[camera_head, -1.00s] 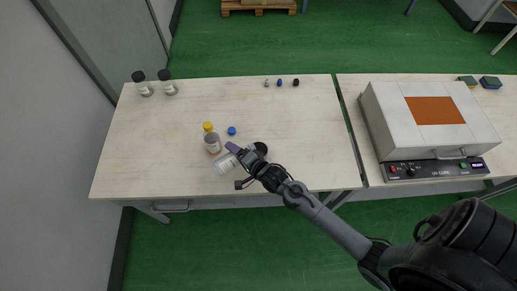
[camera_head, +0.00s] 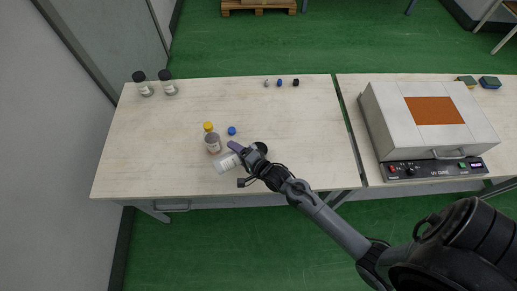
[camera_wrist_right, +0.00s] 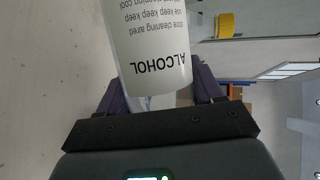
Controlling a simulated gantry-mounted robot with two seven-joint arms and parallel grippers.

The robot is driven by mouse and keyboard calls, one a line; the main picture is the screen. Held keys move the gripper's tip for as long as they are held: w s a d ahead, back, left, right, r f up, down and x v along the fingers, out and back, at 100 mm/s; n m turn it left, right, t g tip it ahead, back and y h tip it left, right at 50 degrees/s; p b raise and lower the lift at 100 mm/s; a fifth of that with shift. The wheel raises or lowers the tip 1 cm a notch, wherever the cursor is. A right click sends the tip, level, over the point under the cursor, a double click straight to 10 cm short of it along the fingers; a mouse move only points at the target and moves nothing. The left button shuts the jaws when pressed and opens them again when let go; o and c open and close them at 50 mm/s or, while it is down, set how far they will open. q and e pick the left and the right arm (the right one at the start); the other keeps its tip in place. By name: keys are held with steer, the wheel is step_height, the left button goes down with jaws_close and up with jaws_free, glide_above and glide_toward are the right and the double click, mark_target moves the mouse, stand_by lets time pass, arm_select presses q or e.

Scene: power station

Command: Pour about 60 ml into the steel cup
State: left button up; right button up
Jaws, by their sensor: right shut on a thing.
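My right gripper (camera_head: 238,150) is shut on a white bottle (camera_head: 226,162) near the front of the left table. The bottle is tilted, and its label reads ALCOHOL in the right wrist view (camera_wrist_right: 150,45). A grey, steel-looking vessel (camera_head: 213,145) stands just left of and behind the bottle, with a yellow cap (camera_head: 208,126) at its upper end or just behind it. I cannot tell whether they are one thing, or whether this is the steel cup. The bottle's mouth and any liquid stream cannot be made out. My left gripper is not in view.
A loose blue cap (camera_head: 232,131) lies behind the gripper. A dark round thing (camera_head: 261,147) is partly hidden by it. Two black-capped bottles (camera_head: 167,83) stand at the back left. Small items (camera_head: 280,83) line the back edge.

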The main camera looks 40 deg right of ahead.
steer(key=shift+a, duration=0.35)
stand_by(0.8)
stand_by(0.9)
steer(key=shift+a+n+b, duration=0.15)
steer(key=shift+n+b, duration=0.2)
steer(key=shift+n, duration=0.25)
steer(key=shift+a+f+n+h+b, duration=0.2)
steer(key=shift+f+n+h+b, duration=0.1)
steer(key=shift+h+b, duration=0.1)
steer(key=shift+w+r+g, duration=0.1)
steer(key=shift+g, duration=0.2)
steer(key=shift+n+h+p, duration=0.3)
steer(key=shift+p, duration=0.25)
